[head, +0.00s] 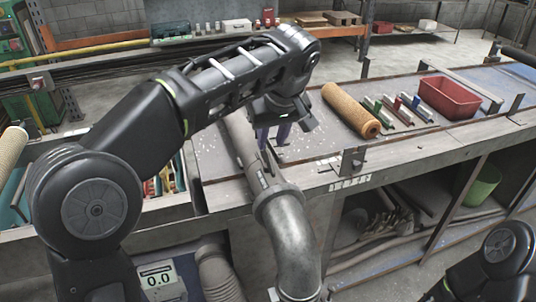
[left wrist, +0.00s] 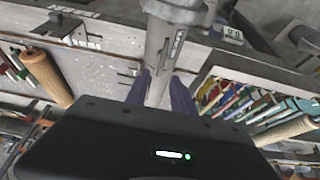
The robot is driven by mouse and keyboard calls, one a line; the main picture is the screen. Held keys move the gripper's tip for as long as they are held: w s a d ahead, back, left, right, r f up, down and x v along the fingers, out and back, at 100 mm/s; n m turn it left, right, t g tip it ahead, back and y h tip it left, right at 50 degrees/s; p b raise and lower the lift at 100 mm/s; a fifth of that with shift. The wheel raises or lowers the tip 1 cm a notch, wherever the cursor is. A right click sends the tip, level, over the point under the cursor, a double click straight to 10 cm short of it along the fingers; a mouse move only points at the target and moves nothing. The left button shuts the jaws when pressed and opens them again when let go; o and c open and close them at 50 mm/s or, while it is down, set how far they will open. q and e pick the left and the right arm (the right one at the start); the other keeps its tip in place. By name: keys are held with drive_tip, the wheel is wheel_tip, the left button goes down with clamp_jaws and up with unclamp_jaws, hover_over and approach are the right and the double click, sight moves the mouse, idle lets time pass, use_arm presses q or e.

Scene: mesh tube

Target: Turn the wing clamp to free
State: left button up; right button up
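A grey metal pipe (head: 238,138) runs along the bench's left part to a thick grey elbow (head: 290,235). A narrow dark piece lies along the pipe just before the elbow; I cannot tell whether it is the wing clamp. My left gripper (head: 273,137) points down over the bench by the pipe. Its purple fingers are apart. In the left wrist view the left gripper (left wrist: 163,92) has one finger on each side of the pipe (left wrist: 158,55); I cannot tell whether they touch it. My right gripper is out of view.
A brown roll (head: 350,112), several small coloured parts and a red bin (head: 449,97) stand on the bench to the right. A dark metal bracket (head: 352,160) sits at the bench's front edge. A green bucket (head: 483,185) is on the shelf below.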

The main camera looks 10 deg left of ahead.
sight(268, 153)
use_arm(q)
drive_tip(key=b+x, duration=0.2)
drive_tip(key=x, duration=0.2)
drive_tip(key=shift+f+b, duration=0.3)
drive_tip(key=shift+f, duration=0.05)
drive_tip(key=shift+w+a+f, duration=0.15)
drive_tip(key=shift+w+f, duration=0.05)
drive_tip(key=shift+f, duration=0.05)
drive_tip(key=shift+p+x, duration=0.3)
drive_tip(key=shift+x, duration=0.55)
drive_tip(key=shift+c, duration=0.3)
clamp_jaws()
